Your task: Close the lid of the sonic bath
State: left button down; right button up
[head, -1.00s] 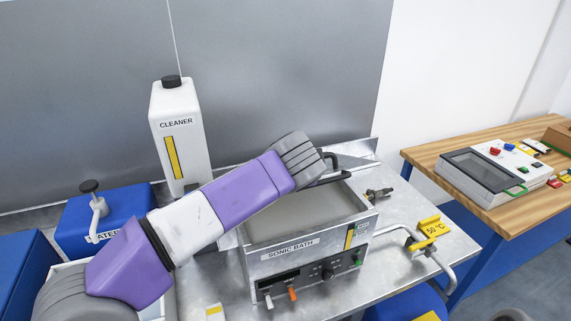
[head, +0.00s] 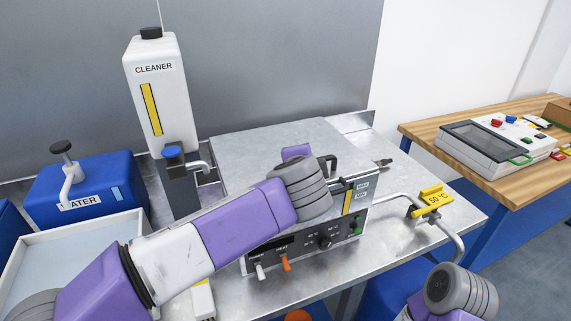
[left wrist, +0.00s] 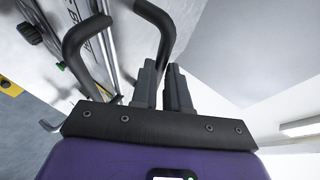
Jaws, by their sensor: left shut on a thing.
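The sonic bath (head: 300,254) is a steel box with a control panel on its front. Its grey flat lid (head: 250,155) lies over the opening, nearly level. My arm hides much of the front edge, so I cannot tell whether the lid is fully down. The black lid handle (head: 333,163) shows just right of my left wrist, and curved black bars (left wrist: 167,35) show in the left wrist view. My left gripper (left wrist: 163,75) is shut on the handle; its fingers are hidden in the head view. My right gripper is out of view.
A white cleaner bottle (head: 160,95) and a blue-topped dispenser post (head: 181,180) stand left of the bath. A blue water container (head: 95,187) and a white tray (head: 75,255) are farther left.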

pick_arm(q)
jog(key=shift+s+d+f+g, duration=0.1)
jog(key=shift+f+g, duration=0.2)
jog(key=shift+f, duration=0.75)
jog(key=c, duration=1.1)
grip_release()
jog(key=p+v, duration=0.1)
jog(key=v, duration=0.7)
jog(key=shift+r, duration=0.3)
